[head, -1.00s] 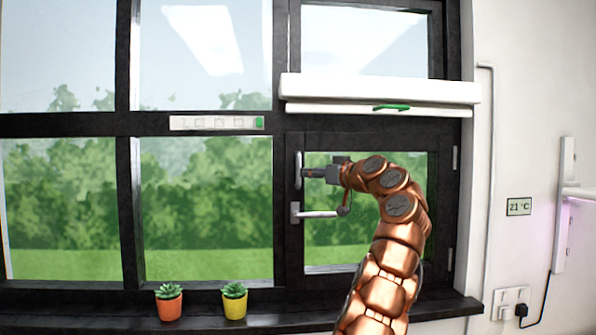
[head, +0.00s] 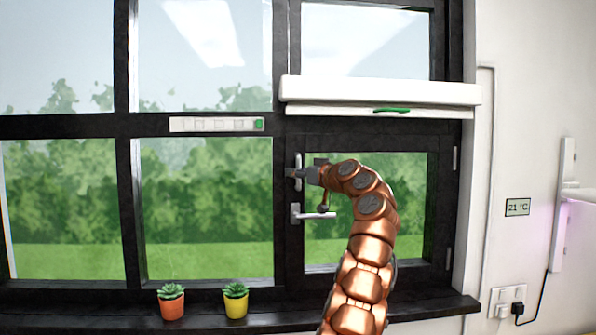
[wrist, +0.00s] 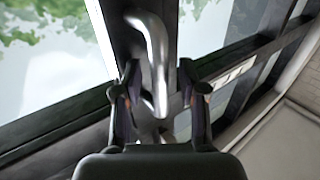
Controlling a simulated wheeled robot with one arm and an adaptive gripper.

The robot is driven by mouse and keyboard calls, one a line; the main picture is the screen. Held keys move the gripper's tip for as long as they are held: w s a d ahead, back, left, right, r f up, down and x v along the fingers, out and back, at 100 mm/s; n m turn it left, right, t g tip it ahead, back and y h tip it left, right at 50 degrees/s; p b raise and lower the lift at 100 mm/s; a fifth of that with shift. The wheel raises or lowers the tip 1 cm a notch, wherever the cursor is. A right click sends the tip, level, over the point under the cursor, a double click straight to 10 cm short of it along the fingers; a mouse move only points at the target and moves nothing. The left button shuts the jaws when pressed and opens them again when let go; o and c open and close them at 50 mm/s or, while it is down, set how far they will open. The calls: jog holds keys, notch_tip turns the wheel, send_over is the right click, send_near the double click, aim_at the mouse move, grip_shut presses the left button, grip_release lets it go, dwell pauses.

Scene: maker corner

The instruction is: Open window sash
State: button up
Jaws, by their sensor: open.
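The window sash (head: 436,200) is the black-framed lower right pane, with hinges on its right side; it looks flush with its frame. A silver upright pull handle (head: 298,160) is on its left stile. A silver lever handle (head: 316,215) lies horizontal just below, pointing right. My gripper (head: 293,173) is at the pull handle in the head view and covers part of it. In the wrist view, my gripper (wrist: 162,88) is open, with one finger on each side of the curved silver bar (wrist: 155,50). I cannot tell whether the fingers touch it.
A white roller blind (head: 380,92) with a green pull hangs above the sash. A white switch strip (head: 217,124) is on the crossbar to the left. Two potted succulents, orange (head: 172,305) and yellow (head: 236,303), stand on the sill.

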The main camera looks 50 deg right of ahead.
grip_shut()
dwell(0.6)
